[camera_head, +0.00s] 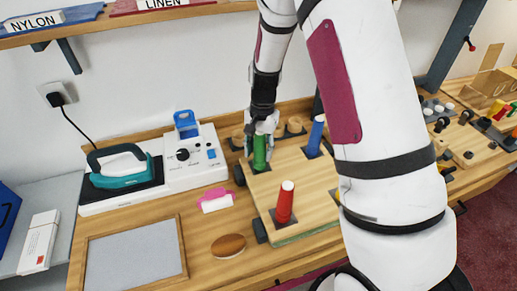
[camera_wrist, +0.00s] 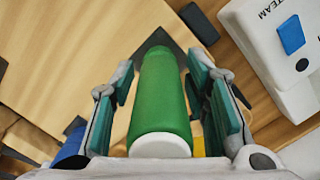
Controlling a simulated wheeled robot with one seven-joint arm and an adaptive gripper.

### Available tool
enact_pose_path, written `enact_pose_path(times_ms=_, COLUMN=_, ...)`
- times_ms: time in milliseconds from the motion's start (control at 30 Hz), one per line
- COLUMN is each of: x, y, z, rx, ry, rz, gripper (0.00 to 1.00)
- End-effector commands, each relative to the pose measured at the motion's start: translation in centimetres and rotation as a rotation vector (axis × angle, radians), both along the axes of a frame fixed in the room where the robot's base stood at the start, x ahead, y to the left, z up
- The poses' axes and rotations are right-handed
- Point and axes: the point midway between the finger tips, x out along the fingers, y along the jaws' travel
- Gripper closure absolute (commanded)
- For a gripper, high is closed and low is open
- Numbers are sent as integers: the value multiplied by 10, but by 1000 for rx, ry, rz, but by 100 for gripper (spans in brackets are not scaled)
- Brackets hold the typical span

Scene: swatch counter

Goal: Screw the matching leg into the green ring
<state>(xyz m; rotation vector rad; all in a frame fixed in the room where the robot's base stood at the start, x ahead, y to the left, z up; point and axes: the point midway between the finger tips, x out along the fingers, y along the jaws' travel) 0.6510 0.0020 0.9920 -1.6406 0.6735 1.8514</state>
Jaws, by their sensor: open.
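The green leg (camera_head: 260,153) stands upright at the back left corner of a pale wooden board (camera_head: 260,186). In the wrist view the green leg (camera_wrist: 160,95) has a white end towards the camera, and its far end meets a dark corner patch (camera_wrist: 156,40) on the board. My gripper (camera_head: 262,133) is over the leg from above. In the wrist view my gripper's (camera_wrist: 160,72) teal-padded fingers stand on either side of the leg, with gaps showing; it is open. I cannot make out a green ring or whether the leg is seated.
A red leg (camera_head: 286,203) and a blue leg (camera_head: 316,136) stand at other board corners. A white box with an iron (camera_head: 122,165) is left, with a pink-and-white item (camera_head: 215,199), a brown oval (camera_head: 229,246) and a framed grey panel (camera_head: 135,258) in front.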

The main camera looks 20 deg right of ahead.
Motion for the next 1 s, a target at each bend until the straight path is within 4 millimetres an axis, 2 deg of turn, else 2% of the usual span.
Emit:
enact_pose_path(times_ms=233, x=0, y=0, z=0, rx=0, ry=0, rz=17, gripper=60)
enact_pose_path(times_ms=400, x=0, y=0, z=0, rx=0, ry=0, rz=15, gripper=96)
enact_pose_path(times_ms=567, x=0, y=0, z=0, rx=0, ry=0, rz=-19, gripper=96)
enact_pose_path(times_ms=667, x=0, y=0, z=0, rx=-1, ry=0, rz=-158, gripper=96)
enact_pose_path(times_ms=1000, x=2, y=1, z=0, rx=-2, ry=-2, rz=-804, gripper=96)
